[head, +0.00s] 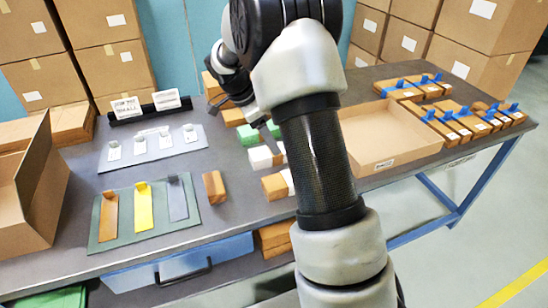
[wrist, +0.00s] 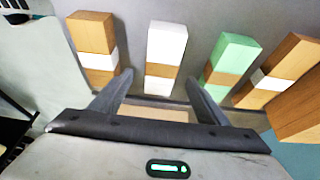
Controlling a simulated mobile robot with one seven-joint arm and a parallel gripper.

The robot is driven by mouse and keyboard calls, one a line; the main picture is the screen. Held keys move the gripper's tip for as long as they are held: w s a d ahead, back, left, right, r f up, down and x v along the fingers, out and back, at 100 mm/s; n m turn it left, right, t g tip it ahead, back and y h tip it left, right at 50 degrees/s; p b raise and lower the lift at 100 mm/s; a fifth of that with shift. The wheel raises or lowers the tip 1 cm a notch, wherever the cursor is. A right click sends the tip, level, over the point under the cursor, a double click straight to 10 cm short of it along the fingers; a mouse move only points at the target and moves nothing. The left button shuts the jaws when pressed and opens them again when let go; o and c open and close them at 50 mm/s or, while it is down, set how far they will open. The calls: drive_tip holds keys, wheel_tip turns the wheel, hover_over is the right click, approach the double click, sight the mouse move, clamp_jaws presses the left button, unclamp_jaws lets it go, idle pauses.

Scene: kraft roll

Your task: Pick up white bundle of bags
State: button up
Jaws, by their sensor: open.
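The white bundle of bags (wrist: 167,42) has a brown band around it and lies on the grey table. It shows in the head view (head: 260,158), partly hidden by my arm. My gripper (wrist: 159,76) is open and empty, its two fingers on either side of the bundle's near end in the wrist view. I cannot tell the height between fingers and bundle. In the head view my gripper (head: 262,120) is small and partly hidden behind my arm.
A green bundle (wrist: 236,55) lies right of the white one, and a brown bundle with a white band (wrist: 91,32) lies left. Another brown bundle (wrist: 283,58) is further right. An open cardboard tray (head: 384,129) and blue-tied bundles (head: 460,122) stand at the right.

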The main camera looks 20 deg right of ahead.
drive_tip(key=b+x, duration=0.1)
drive_tip(key=x, duration=0.5)
drive_tip(key=shift+w+f, duration=0.1)
drive_tip(key=shift+f, duration=0.35)
drive_tip(key=shift+r, duration=0.1)
drive_tip(key=c, duration=1.2)
